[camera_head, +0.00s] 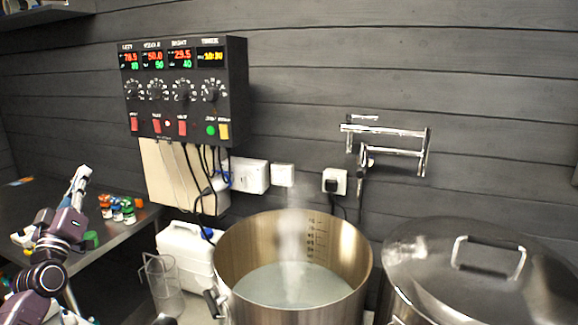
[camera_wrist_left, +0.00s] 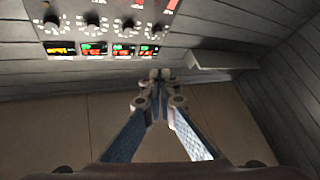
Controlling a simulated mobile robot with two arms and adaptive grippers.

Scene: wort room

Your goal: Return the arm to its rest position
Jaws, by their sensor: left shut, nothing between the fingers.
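My left arm comes up from the lower left in the head view, and its gripper (camera_head: 80,176) points upward at the left, above the steel side table. The gripper's fingers are shut with nothing between them. In the left wrist view the closed fingertips (camera_wrist_left: 158,75) meet at the middle of the picture, touching nothing. The control panel (camera_head: 184,90) hangs on the wall, right of the gripper and apart from it. It also shows upside down at the top of the left wrist view (camera_wrist_left: 105,27). My right gripper is not in view.
The steel side table (camera_head: 135,215) carries several small coloured-cap bottles (camera_head: 119,208) close to the gripper. A white canister (camera_head: 184,255) and a clear jug (camera_head: 161,285) stand right of it. An open steaming kettle (camera_head: 235,250) and a lidded pot (camera_head: 480,275) fill the right.

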